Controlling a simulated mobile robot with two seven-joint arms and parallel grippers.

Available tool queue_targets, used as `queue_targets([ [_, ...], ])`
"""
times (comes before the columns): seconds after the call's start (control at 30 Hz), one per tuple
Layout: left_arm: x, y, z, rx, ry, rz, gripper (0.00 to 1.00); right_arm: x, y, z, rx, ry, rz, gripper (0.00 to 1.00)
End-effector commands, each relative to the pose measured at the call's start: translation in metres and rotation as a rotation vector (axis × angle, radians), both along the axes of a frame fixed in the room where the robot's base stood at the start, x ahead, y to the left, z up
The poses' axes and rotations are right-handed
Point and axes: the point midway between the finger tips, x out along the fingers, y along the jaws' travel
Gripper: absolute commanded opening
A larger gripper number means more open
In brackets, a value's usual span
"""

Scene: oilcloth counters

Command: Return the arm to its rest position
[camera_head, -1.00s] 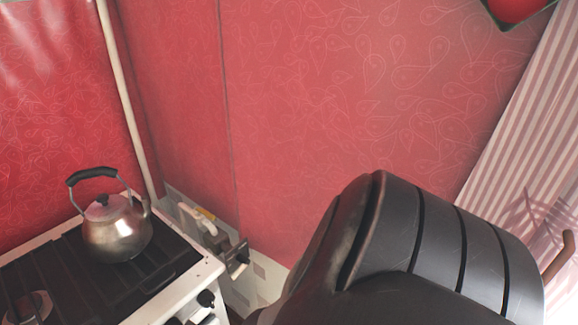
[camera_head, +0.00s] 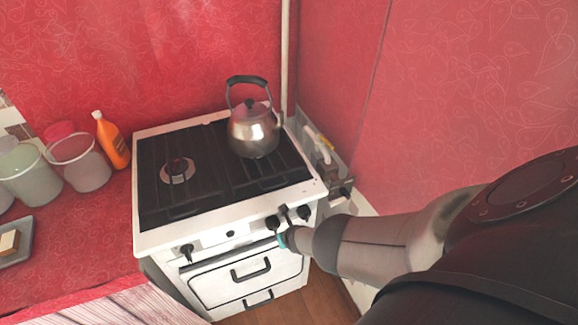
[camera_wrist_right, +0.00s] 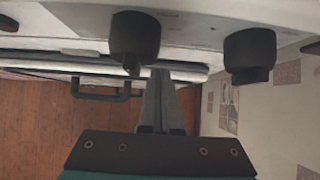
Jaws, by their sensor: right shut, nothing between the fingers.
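My right arm (camera_head: 385,245) reaches in from the right of the head view to the front of the white stove (camera_head: 150,240). Its gripper (camera_head: 285,212) is at the stove's front edge, beside the black control knobs. In the right wrist view the fingers (camera_wrist_right: 161,85) are shut together with nothing between them. They lie between two black knobs, one on the left (camera_wrist_right: 134,38) and one on the right (camera_wrist_right: 250,55). I cannot tell whether the fingertips touch a knob. My left gripper is not in view.
A metal kettle (camera_head: 254,132) stands on the stove's back right burner. An orange bottle (camera_head: 112,142) and clear containers (camera_head: 82,165) stand on the red counter (camera_head: 90,220) at left. The oven handle (camera_head: 250,270) is below the knobs. A red wall closes the right side.

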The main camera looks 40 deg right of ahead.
Motion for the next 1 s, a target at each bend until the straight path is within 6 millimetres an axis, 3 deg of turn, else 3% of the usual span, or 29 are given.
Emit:
queue_targets([
  [0.37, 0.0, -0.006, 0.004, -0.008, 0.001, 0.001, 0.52, 0.008, -0.002, 0.009, 0.001, 0.0, -0.001, 0.0],
  [0.47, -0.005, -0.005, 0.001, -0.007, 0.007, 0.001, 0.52, 0.002, 0.001, 0.002, 0.023, 0.002, -0.026, 0.0],
  [0.57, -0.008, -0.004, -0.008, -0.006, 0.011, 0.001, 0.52, -0.016, 0.01, -0.019, 0.102, 0.005, -0.125, 0.0],
  [0.67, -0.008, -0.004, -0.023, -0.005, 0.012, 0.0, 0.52, -0.054, 0.029, -0.059, 0.255, 0.014, -0.332, 0.0],
  [0.77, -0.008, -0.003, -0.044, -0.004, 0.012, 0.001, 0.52, -0.108, 0.051, -0.106, 0.452, 0.028, -0.654, 0.0],
  [0.9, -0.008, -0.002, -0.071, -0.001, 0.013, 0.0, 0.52, -0.194, 0.08, -0.165, 0.7, 0.048, -1.183, 0.0],
  [1.0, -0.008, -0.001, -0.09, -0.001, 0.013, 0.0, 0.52, -0.257, 0.097, -0.197, 0.828, 0.047, -1.58, 0.0],
])
